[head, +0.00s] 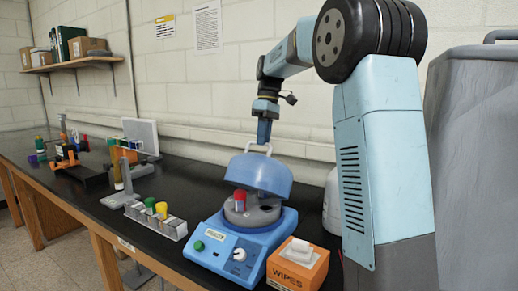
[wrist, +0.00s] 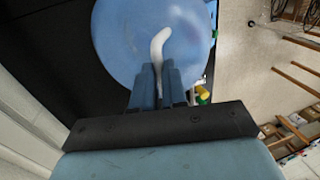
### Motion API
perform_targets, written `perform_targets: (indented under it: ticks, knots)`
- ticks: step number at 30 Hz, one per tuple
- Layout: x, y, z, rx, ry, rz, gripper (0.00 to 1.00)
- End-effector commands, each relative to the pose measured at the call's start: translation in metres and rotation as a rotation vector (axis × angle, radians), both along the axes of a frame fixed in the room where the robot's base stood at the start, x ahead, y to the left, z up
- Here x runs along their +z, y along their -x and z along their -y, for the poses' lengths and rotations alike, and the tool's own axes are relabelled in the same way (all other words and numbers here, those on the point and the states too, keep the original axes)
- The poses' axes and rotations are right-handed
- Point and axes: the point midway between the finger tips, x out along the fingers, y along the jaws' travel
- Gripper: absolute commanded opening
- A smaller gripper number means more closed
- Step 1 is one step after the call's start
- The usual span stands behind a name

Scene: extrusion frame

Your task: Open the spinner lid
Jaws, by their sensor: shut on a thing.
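The spinner (head: 245,246) is a blue benchtop machine with a green button and a white knob on its front. Its blue domed lid (head: 259,174) is raised and tilted above the base. Under it show the grey rotor (head: 252,214) and a red-capped tube (head: 239,200). My gripper (head: 264,140) is shut on the white handle (head: 258,149) on top of the lid. In the wrist view, the fingers (wrist: 158,82) close around the white handle (wrist: 160,42), with the blue lid (wrist: 125,40) behind it.
An orange wipes box (head: 297,266) stands right of the spinner, close to the bench edge. A clear rack (head: 155,218) with several coloured caps sits to the left. A grey bin (head: 475,150) is at the far right. The wall is behind the spinner.

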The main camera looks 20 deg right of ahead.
Motion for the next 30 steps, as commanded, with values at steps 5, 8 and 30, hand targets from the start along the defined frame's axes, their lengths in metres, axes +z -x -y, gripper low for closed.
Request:
perform_targets:
  ticks: [5, 8, 30]
  knots:
    - [0.003, -0.022, 0.030, -0.002, 0.005, -0.003, 0.00]
    - [0.003, -0.034, 0.044, -0.001, 0.006, -0.006, 0.00]
    - [-0.010, -0.080, 0.093, -0.002, 0.004, -0.010, 0.00]
